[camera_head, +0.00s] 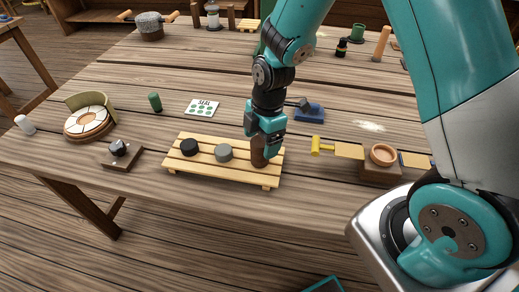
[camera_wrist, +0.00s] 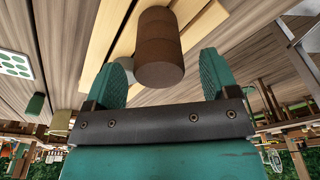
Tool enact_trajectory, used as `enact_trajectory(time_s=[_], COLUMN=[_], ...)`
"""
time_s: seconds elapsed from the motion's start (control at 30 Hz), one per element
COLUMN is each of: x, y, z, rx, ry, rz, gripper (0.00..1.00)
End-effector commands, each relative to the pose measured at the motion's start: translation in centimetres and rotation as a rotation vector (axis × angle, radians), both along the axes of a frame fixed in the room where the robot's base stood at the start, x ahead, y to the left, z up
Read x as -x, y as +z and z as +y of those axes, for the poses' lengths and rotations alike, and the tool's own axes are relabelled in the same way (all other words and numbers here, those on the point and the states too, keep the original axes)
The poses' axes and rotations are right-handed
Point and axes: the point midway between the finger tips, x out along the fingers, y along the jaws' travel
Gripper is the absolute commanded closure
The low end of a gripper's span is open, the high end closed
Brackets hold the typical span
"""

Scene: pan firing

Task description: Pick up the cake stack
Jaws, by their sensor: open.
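The brown cake stack (camera_head: 258,157) stands upright at the right end of the slatted wooden rack (camera_head: 222,176). In the wrist view the cake stack (camera_wrist: 160,48) is a dark brown cylinder with a seam between layers. My gripper (camera_head: 268,142) is at the stack in the head view and hides part of it. In the wrist view my gripper (camera_wrist: 163,80) is open, with one green finger on either side of the stack's near end. I cannot tell whether a finger touches it.
A black puck (camera_head: 189,147) and a grey puck (camera_head: 223,152) sit on the rack left of the stack. A yellow-handled tool (camera_head: 322,146) and a wooden block with a clay ring (camera_head: 383,155) lie to the right. A blue block (camera_head: 309,113) is behind. A seal card (camera_head: 202,107) lies behind the rack.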

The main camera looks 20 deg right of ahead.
Motion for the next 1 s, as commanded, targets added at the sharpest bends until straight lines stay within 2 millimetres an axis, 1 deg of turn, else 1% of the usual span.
enact_trajectory(time_s=[0.1, 0.2, 0.3, 0.47, 0.5, 0.57, 0.6, 0.67, 0.7, 0.73, 0.77, 1.0], x=[0.1, 0.1, 0.0, 0.0, 0.0, 0.0, 0.0, 0.0, 0.0, 0.0, 0.0, 0.0], y=[-1.7, -2.8, -3.3, -3.3, -3.3, -3.3, -3.3, -3.3, -3.3, -3.3, -3.3, -3.2], z=[0.4, 0.5, 0.6, 0.6, 0.6, 0.6, 0.6, 0.6, 0.6, 0.6, 0.6, 0.6], rx=[0.001, 0.001, 0.000, 0.000, 0.000, 0.000, 0.000, 0.000, 0.000, 0.000, 0.000, 0.000], ry=[0.001, 0.001, 0.000, 0.000, 0.000, 0.000, 0.000, 0.000, 0.000, 0.000, 0.000, 0.000], rz=[0.007, 0.004, 0.001, 0.000, 0.000, 0.000, 0.000, 0.000, 0.000, 0.000, 0.000, 0.000], gripper=[0.20, 0.20, 0.20, 0.20, 0.22, 0.36, 0.45, 0.59, 0.68, 0.75, 0.78, 0.78])
